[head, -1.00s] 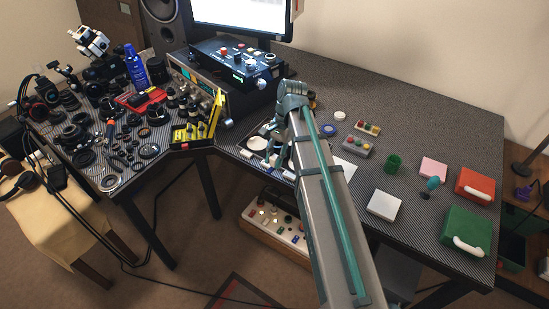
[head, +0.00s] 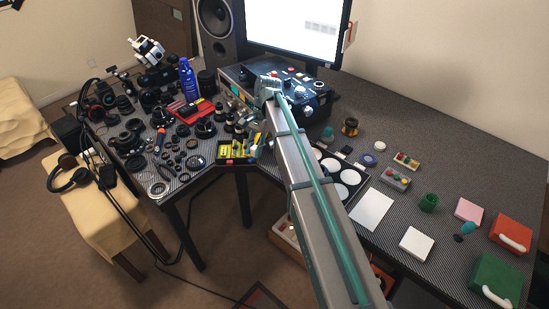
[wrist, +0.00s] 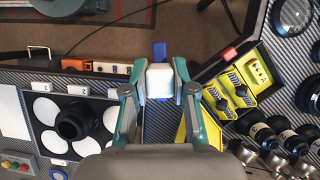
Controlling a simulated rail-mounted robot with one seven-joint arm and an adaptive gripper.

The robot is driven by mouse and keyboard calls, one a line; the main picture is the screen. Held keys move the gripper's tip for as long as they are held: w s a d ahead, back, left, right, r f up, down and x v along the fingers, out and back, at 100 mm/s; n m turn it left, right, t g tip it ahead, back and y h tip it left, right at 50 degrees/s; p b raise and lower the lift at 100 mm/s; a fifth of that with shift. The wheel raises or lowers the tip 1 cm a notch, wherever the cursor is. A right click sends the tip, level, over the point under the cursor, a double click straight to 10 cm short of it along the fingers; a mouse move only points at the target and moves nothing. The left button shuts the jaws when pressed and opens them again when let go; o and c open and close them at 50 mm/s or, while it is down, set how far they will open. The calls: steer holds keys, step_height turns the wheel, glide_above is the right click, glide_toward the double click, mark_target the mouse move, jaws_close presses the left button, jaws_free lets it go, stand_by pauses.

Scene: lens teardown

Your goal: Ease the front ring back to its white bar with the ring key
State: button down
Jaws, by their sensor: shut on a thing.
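My gripper (wrist: 160,92) is shut on a pale block with blue parts, which I take for the ring key (wrist: 160,78). It holds this above the dark gap between the disc mat and the yellow tray. A dark, round, lens-like part (wrist: 76,120) stands over the white-disc mat, left of my gripper in the wrist view and apart from the key. Its front ring and white bar cannot be made out. In the head view my arm hides that part, and the fingertips are not clear.
The disc mat (head: 357,153) lies right of my arm. The yellow tray (head: 222,152) also shows in the wrist view (wrist: 272,68), with several dark lens parts near it. An electronics box (head: 236,74) stands behind. Several small boxes occupy the right of the table.

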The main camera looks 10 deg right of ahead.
steer(key=w+a+m+p, duration=0.1)
steer(key=w+a+p, duration=0.1)
steer(key=w+a, duration=0.4)
steer(key=w+a+m+t+p, duration=0.1)
steer(key=w+a, duration=0.6)
steer(key=w, duration=0.7)
steer(key=w+a+m+t+y+p, duration=0.1)
steer(key=w+a+m+p, duration=0.2)
steer(key=w+a, duration=0.3)
steer(key=shift+w+a+r+p, duration=0.15)
steer(key=shift+w+p, duration=0.55)
steer(key=shift+w, duration=1.5)
steer(key=shift+w+a+m+t, duration=0.15)
steer(key=shift+w+m+t, duration=0.15)
steer(key=shift+m, duration=0.4)
steer(key=shift+f+b, duration=0.6)
steer(key=shift+f, duration=0.75)
steer(key=shift+f, duration=0.95)
steer(key=n, duration=0.2)
steer(key=n+g, duration=0.1)
steer(key=n, duration=0.1)
steer(key=shift+w+g, duration=0.1)
steer(key=shift+g, duration=0.2)
steer(key=shift+f+n+h, duration=0.1)
steer(key=shift+n+h, duration=0.3)
steer(key=shift+n, duration=0.1)
steer(key=shift+b, duration=0.6)
